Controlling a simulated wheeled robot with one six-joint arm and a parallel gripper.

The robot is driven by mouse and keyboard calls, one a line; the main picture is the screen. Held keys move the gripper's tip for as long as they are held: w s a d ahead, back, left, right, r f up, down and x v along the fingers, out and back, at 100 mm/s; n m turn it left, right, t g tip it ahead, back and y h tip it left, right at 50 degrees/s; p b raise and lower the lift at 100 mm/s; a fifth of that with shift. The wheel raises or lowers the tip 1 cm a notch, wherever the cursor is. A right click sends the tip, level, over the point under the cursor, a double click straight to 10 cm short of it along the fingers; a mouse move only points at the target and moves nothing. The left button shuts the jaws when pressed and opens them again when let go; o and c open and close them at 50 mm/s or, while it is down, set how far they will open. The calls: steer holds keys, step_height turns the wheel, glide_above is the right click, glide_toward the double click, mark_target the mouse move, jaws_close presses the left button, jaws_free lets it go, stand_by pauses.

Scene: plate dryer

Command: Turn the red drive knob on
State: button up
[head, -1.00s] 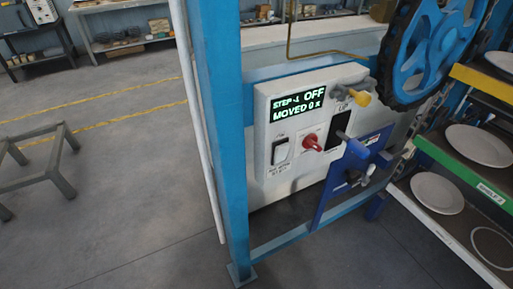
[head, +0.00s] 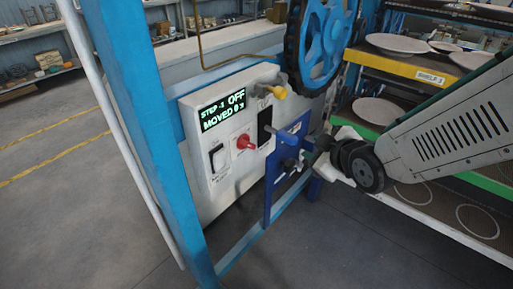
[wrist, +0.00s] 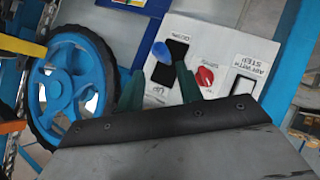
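The red drive knob (head: 244,141) sits on the front of a pale control box (head: 222,172), between a white rocker switch and a dark slot. It also shows in the wrist view (wrist: 205,76), just right of the right finger's tip. The display (head: 222,110) on the box reads OFF, with "STEP" and "MOVED" lines. My gripper (wrist: 158,80) has its two dark green fingers apart, with nothing seen held between them. A blue knob end (wrist: 160,51) shows beyond the gap. In the head view my gripper is right of the box, apart from the red knob, its fingertips hard to make out.
A blue plate with a lever (head: 289,150) stands between my arm and the box. A yellow-ended handle (head: 276,92) sticks out above the knob. A blue wheel (head: 325,45) is above right. Shelves with white plates (head: 378,110) stand behind my arm. A blue post (head: 135,130) rises at left.

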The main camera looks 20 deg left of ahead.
mark_target(251, 146)
steer(key=s+a+f+n+y, duration=0.3)
steer(key=a+n+y, duration=0.1)
steer(key=a, duration=0.6)
steer(key=x, duration=0.7)
steer(key=shift+s+a, duration=0.1)
steer(key=shift+a, duration=0.45)
jaws_close()
